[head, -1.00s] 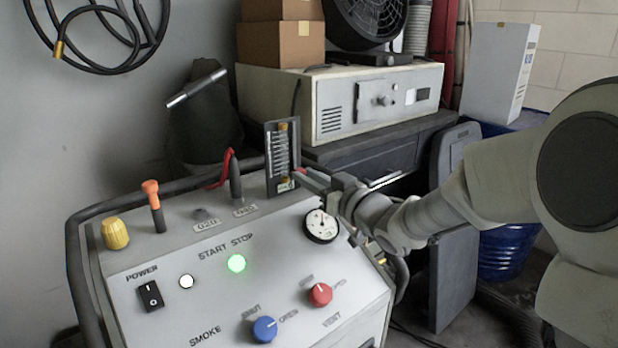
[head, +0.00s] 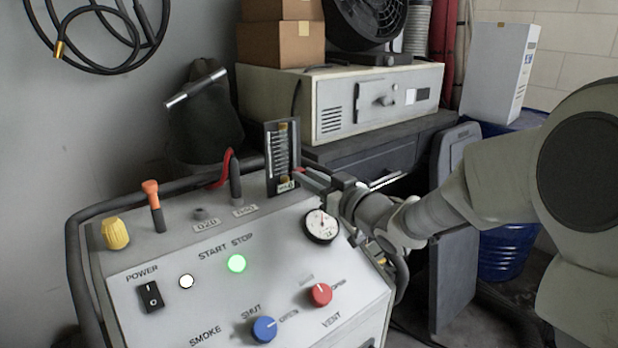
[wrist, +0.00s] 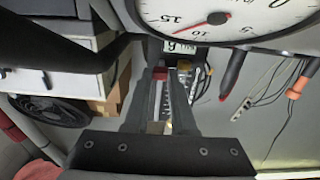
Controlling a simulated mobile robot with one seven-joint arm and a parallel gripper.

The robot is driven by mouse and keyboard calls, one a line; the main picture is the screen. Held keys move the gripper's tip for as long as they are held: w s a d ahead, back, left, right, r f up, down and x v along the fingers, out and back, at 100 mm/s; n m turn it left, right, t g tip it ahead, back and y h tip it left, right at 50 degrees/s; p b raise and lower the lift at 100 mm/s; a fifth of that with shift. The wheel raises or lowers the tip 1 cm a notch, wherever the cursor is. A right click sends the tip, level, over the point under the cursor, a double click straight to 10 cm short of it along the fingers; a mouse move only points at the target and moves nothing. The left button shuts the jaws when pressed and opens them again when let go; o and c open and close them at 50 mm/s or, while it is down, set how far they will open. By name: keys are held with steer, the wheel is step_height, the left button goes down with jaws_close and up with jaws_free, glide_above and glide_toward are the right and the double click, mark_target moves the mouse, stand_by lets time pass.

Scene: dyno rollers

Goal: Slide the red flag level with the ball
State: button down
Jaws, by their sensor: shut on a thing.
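The flow meter (head: 282,160), a dark upright frame with a clear scaled tube, stands at the back right of the white panel. In the wrist view its tube (wrist: 196,86) shows beside my fingers. The red flag (wrist: 159,73) is a small red piece between my fingertips at the meter's edge. My gripper (wrist: 163,76) is shut on it; in the head view my gripper (head: 306,181) reaches in from the right, at the meter's lower part. I cannot make out the ball in the tube, so the flag's height against it is unclear.
A round gauge (head: 321,226) sits just below my gripper. A black post with a red hose (head: 235,180) stands left of the meter. The blue knob (head: 264,329) and red knob (head: 320,295) are lower on the panel. A beige box unit (head: 345,100) stands behind.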

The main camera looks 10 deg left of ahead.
step_height(320, 180, up, 6)
steer(key=p, duration=0.5)
steer(key=shift+r, duration=0.15)
steer(key=c, duration=0.7)
jaws_free()
steer(key=shift+d, duration=0.1)
steer(key=p+v, duration=0.2)
steer(key=v, duration=1.5)
steer(key=shift+s+p, duration=0.15)
steer(key=shift+p, duration=0.25)
steer(key=shift+d, duration=0.1)
